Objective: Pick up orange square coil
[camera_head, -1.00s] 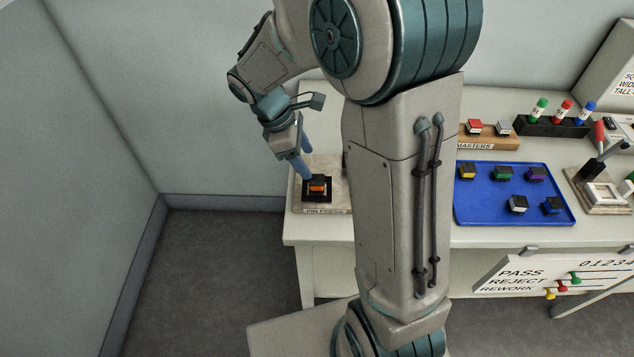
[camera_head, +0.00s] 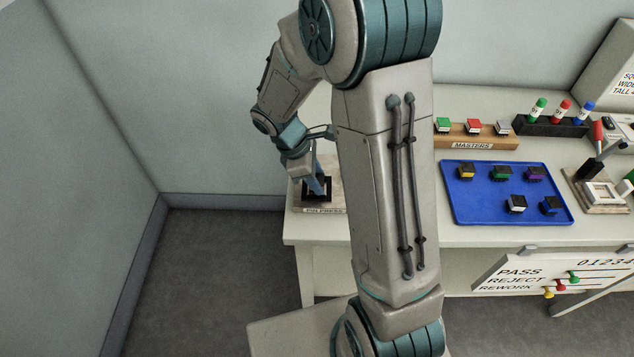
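The pin press (camera_head: 334,207) sits at the left end of the workbench, with a black square fixture (camera_head: 308,199) on its base. My gripper (camera_head: 319,187) points down at this fixture, with its blue fingers directly over or in it. No orange shows in the current view; the orange square coil is hidden at or behind the fingers. The spacing of the fingertips is too small and covered to tell whether they are open or shut on it.
My arm link stands in front of the bench centre. To its right are a blue tray (camera_head: 466,213) with several dark coils, a MASTERS block (camera_head: 455,140) with coloured pieces, a black marker holder (camera_head: 548,128), and a lever press (camera_head: 598,204). The wall is close at left.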

